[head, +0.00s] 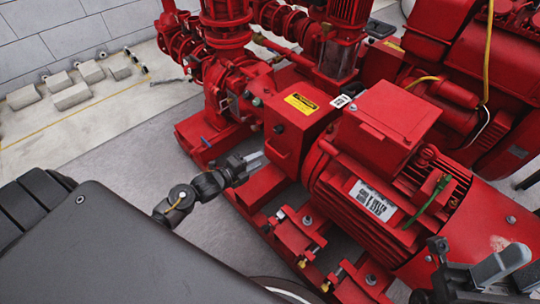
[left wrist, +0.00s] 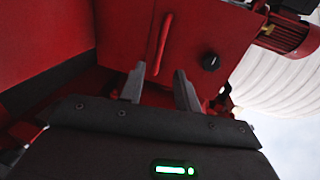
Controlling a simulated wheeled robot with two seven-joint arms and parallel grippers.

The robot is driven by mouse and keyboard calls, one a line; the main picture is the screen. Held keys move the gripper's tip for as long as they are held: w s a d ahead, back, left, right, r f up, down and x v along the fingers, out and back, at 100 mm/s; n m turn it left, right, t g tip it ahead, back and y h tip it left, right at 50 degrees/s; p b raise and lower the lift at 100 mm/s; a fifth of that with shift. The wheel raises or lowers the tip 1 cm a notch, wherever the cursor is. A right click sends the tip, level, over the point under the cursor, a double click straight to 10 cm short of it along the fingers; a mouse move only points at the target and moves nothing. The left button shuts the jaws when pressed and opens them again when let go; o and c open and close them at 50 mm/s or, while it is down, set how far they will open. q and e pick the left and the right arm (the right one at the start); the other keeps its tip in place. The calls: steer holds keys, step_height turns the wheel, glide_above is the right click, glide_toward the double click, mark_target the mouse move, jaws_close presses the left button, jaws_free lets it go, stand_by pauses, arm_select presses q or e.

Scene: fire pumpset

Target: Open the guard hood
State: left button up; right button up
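The guard hood (head: 300,113) is a red box with a yellow warning label, between the pump and the motor in the head view. It looks closed. In the left wrist view I take the red panel (left wrist: 207,30) to be its side, with a slim upright red handle (left wrist: 161,48) and a round black knob (left wrist: 211,62). My left gripper (head: 256,159) is at the hood's near side; its two fingers (left wrist: 160,77) are apart, with the handle's lower end between or just beyond them. Contact is unclear. My right gripper (head: 512,268) is at the lower right, away from the hood.
The red motor (head: 400,185) with a white label stands right of the hood. Red pipes and the pump (head: 232,85) stand left and behind. Red base rails with bolts (head: 295,235) lie below. Grey floor (head: 130,160) is clear at left, with pale blocks (head: 72,97) by the wall.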

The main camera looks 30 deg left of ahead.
arm_select(q)
steer(key=b+x, duration=0.2)
steer(key=x, duration=0.5)
steer(key=shift+w+d+f, duration=0.1)
steer(key=shift+c, duration=0.3)
jaws_close()
